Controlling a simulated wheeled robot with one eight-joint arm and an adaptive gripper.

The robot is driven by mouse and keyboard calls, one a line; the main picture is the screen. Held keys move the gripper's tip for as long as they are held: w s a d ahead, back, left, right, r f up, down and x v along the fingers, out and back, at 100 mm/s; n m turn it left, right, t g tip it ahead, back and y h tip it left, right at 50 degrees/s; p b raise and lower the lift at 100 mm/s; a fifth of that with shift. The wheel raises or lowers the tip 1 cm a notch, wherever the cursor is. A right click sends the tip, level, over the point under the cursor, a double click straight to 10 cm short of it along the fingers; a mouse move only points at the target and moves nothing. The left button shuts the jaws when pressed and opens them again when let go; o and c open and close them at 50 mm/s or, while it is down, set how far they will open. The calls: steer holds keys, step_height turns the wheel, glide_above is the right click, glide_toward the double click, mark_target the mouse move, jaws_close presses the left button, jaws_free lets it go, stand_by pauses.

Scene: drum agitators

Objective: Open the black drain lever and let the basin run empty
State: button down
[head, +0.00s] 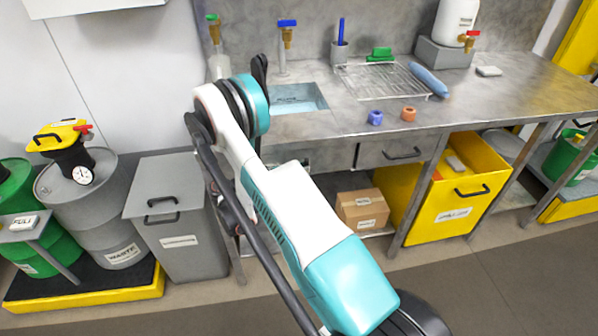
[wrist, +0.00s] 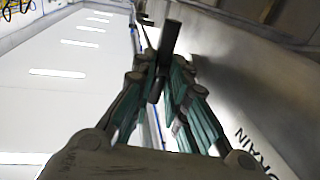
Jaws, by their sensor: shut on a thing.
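The black drain lever (wrist: 170,38) shows in the wrist view as a dark bar between the fingers of my gripper (wrist: 158,80). The gripper is shut on it.
Below are a drawer (head: 398,152), a cardboard box (head: 362,208) and a yellow bin (head: 455,215). A grey lidded bin (head: 180,240) and drums stand left. The front floor is clear.

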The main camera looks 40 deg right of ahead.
steer(key=c, duration=1.9)
jaws_free()
steer(key=v, duration=1.2)
